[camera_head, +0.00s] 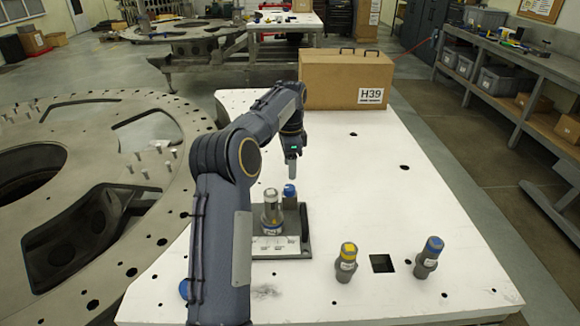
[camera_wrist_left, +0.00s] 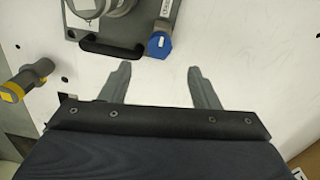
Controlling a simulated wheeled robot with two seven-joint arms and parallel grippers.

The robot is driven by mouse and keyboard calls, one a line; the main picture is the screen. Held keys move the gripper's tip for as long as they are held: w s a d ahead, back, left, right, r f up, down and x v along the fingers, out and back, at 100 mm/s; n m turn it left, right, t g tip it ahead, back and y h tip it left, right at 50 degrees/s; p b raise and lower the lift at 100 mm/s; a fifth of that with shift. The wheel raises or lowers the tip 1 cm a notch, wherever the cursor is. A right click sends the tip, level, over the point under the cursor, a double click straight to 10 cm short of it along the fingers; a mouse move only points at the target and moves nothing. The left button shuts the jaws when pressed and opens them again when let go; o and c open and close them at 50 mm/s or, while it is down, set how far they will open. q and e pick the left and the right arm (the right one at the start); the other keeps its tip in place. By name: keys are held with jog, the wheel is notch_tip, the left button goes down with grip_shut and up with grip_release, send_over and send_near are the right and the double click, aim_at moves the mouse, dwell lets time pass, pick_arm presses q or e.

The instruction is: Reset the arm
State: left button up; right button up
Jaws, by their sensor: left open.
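My left arm reaches in from the bottom of the head view and bends over the white table (camera_head: 380,215). My left gripper (camera_head: 291,172) hangs fingers down above the table, behind the dark fixture plate (camera_head: 282,246). In the left wrist view the left gripper (camera_wrist_left: 160,75) has its two fingers spread, with only bare white table between them. A blue-capped part (camera_head: 289,192) stands on the fixture, also in the wrist view (camera_wrist_left: 160,43), just past the fingertips and apart from them. My right gripper is not in view.
A silver cylinder (camera_head: 271,206) stands on the fixture. A yellow-topped tool (camera_head: 347,258) and a blue-topped tool (camera_head: 430,254) stand at front right, by a square hole (camera_head: 382,263). A cardboard box (camera_head: 345,80) marked H39 stands at the back. The large metal ring (camera_head: 105,110) lies left. The table's right side is clear.

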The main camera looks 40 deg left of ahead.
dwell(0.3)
pick_arm(q)
jog(key=s+d+r+n+t+h+b, duration=0.1)
jog(key=s+d+r+n+t, duration=0.1)
jog(key=s+d+r, duration=0.4)
jog(key=s+d+r+n+t+b, duration=0.1)
jog(key=s+d+n, duration=0.2)
jog(key=s+d, duration=0.5)
jog(key=s+d+f+n+t+h, duration=0.1)
jog(key=s+d+f, duration=0.2)
jog(key=s, duration=0.3)
jog(key=s+d+f+n, duration=0.2)
jog(key=s+d+f, duration=0.1)
jog(key=s, duration=0.3)
jog(key=s+d+f+n+t+h+b, duration=0.1)
jog(key=s+d+f+n, duration=0.1)
jog(key=s+d, duration=0.3)
jog(key=shift+s+d+f+t+h, duration=0.35)
jog(key=shift+s+f, duration=0.2)
jog(key=shift+f, duration=0.15)
